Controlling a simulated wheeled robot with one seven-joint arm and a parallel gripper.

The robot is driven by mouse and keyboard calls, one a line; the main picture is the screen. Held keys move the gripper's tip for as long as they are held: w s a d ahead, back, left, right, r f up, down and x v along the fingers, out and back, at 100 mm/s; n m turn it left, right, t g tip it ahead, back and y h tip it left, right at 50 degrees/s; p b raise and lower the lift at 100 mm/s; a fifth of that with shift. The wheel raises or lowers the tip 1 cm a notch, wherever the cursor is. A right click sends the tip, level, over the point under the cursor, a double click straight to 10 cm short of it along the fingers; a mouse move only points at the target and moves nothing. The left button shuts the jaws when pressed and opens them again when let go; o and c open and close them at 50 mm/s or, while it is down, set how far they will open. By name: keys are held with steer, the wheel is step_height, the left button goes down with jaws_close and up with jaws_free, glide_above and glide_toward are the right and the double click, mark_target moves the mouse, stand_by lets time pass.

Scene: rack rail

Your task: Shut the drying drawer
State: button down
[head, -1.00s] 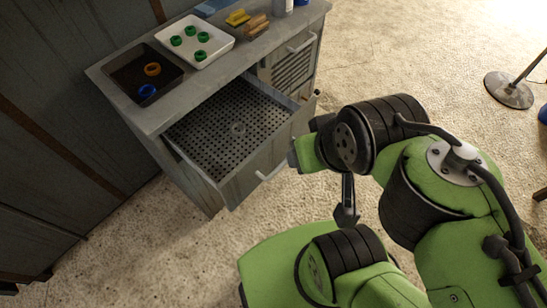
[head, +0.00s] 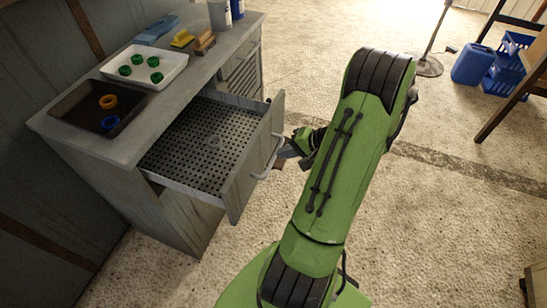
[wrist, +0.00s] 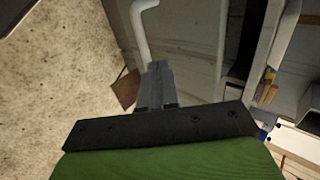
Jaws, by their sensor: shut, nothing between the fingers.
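The drying drawer (head: 205,145), with a perforated dark floor, stands pulled out of the grey cabinet (head: 180,215) in the head view. Its front panel (head: 243,185) carries a pale bar handle (head: 270,158). My gripper (head: 284,153) is shut and empty just outside the front panel, beside the handle. In the wrist view the closed fingers (wrist: 158,72) point at the drawer front (wrist: 190,50), with the handle (wrist: 141,25) just beyond their tips. I cannot tell whether the fingers touch the panel or handle.
On the cabinet top are a dark tray (head: 75,123) with an orange and a blue ring, a white tray (head: 170,75) with green rings, brushes (head: 204,43) and bottles (head: 219,14). A blue jerrycan (head: 472,64) and crate (head: 508,66) stand far right. Floor in front is open.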

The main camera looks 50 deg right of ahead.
steer(key=b+x, duration=0.1)
steer(key=x, duration=0.6)
steer(key=shift+w+a+f+b, duration=0.2)
steer(key=shift+w+a+b, duration=0.05)
steer(key=shift+b, duration=0.1)
